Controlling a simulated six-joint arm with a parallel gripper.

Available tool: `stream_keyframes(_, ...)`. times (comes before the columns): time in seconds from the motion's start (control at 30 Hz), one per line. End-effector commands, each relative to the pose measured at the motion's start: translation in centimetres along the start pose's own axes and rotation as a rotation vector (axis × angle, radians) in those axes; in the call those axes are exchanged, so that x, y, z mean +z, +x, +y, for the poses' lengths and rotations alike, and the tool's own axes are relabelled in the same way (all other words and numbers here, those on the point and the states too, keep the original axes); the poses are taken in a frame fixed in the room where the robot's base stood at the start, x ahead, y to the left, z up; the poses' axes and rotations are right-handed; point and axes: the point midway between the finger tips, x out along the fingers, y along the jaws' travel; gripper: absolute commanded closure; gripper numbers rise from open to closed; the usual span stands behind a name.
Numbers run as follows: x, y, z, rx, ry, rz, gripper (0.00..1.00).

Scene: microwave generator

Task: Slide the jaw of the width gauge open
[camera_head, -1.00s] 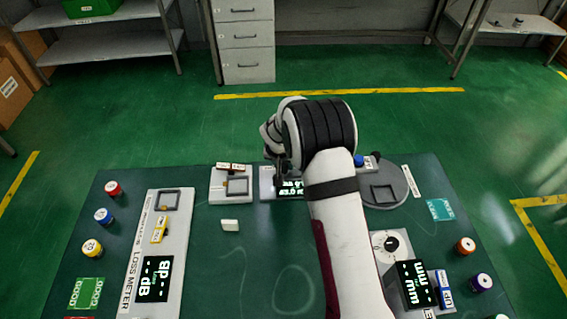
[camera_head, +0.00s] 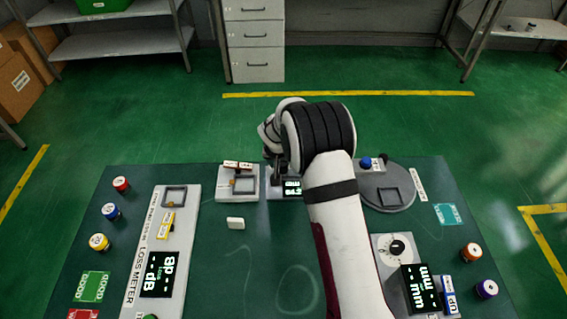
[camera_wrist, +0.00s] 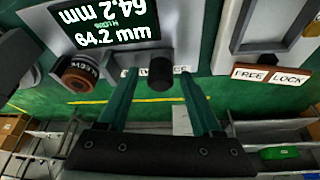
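The width gauge is a light grey panel (camera_wrist: 45,28) with a dark display (camera_wrist: 108,24) reading 64.2 mm in the wrist view. A dark round knob or post (camera_wrist: 160,78) stands at its near edge, in front of a partly covered label. My gripper (camera_wrist: 158,84) is open, with one green finger on each side of this knob and a visible gap to both. In the head view the gauge's display (camera_head: 292,187) shows at the back of the table, and my arm covers much of the gauge. Which part is the jaw I cannot tell.
A brown-red round button (camera_wrist: 80,74) is left of the fingers. A fixture with a FREE/LOCK label (camera_wrist: 270,77) is on the right. In the head view, a loss meter (camera_head: 190,230) lies left, a round grey plate (camera_head: 405,200) right, and a small white block (camera_head: 236,223) lies in front.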

Motion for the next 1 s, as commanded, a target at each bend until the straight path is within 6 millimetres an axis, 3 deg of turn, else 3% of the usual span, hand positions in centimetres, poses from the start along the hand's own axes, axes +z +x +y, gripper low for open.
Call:
stream_keyframes(0.17, 0.0, -0.3, 0.0, 0.0, 0.0, 0.0, 0.33)
stream_keyframes(0.27, -0.1, -1.7, -0.1, -0.001, 0.0, 0.002, 0.33)
stream_keyframes(0.6, -0.1, -11.9, -0.1, -0.002, 0.0, 0.004, 0.33)
stream_keyframes(0.7, -0.1, -14.0, 0.0, -0.002, 0.0, 0.003, 0.33)
stream_keyframes(0.83, 0.0, -15.5, 0.0, 0.0, 0.0, 0.001, 0.33)
stream_keyframes(1.0, 0.0, -15.8, 0.0, 0.0, -0.001, 0.0, 0.33)
